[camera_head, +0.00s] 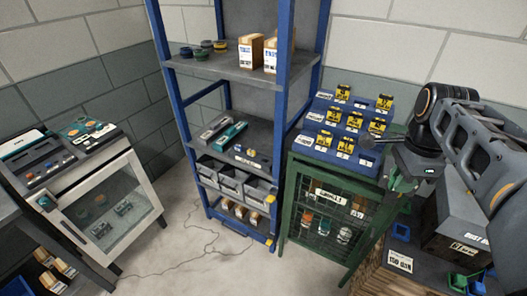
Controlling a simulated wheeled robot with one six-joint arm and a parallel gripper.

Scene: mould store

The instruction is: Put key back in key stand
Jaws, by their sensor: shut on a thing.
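The blue stepped key stand (309,141) sits on top of the green mesh cabinet, right of the shelf rack. Several yellow-and-black tagged keys stand upright in its rows, with small white labels in front of them. My gripper (367,141) reaches in from the right, its dark fingertips at the right side of the stand, near the front row. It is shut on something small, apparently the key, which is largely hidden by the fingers. I cannot tell whether it touches the stand.
A blue shelf rack (277,160) with boxes, bins and small parts stands left of the stand. The green cabinet (286,205) holds bottles behind mesh. A glass-fronted machine (140,165) is at left. My arm passes above a crowded bench with small bins (458,282). Floor between is clear except cables.

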